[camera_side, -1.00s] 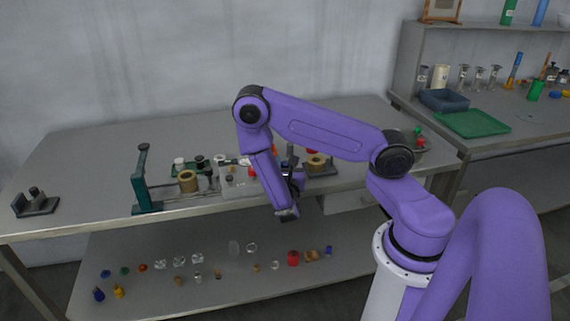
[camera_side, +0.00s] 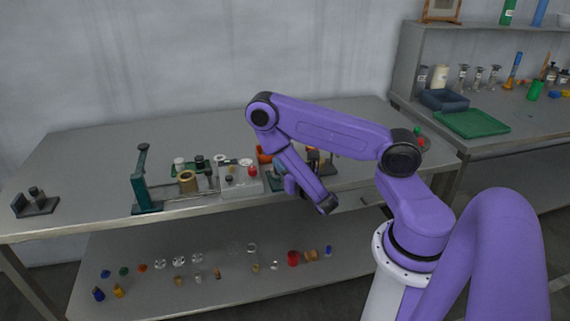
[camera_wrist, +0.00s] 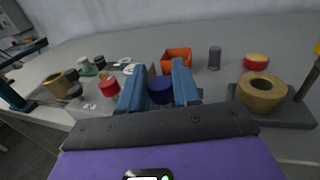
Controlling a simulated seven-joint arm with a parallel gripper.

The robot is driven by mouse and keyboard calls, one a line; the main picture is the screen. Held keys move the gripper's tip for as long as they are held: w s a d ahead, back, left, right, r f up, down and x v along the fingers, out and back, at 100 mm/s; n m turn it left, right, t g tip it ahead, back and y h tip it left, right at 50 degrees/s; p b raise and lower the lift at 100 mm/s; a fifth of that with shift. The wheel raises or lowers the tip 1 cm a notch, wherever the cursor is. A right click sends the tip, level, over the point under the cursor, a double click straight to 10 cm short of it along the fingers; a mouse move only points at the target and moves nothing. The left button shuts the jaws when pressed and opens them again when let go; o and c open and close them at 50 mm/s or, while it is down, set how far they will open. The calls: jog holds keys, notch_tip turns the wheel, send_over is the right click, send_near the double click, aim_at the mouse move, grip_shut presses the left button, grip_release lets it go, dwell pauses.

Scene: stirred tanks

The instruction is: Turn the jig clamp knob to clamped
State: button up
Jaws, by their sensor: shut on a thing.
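In the wrist view, a dark blue round knob-like piece (camera_wrist: 160,88) sits between the two blue fingers of my gripper (camera_wrist: 159,90). My gripper is shut on it, and the fingers hide its sides. Its lower part and its mount are hidden, so I cannot read whether it stands at clamped. In the side view my gripper (camera_side: 282,172) is low over the bench's front part, partly hidden by my wrist, and the knob cannot be made out there.
An orange bin (camera_wrist: 177,56) is just behind the fingers. A red cap (camera_wrist: 110,86) is close on the left. A green press (camera_side: 146,185) stands farther left.

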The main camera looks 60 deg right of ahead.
dwell(0.3)
jog(key=o, duration=0.9)
jog(key=shift+o, duration=0.2)
jog(key=v, duration=0.7)
jog(key=shift+s, duration=0.25)
jog(key=shift+a, duration=0.1)
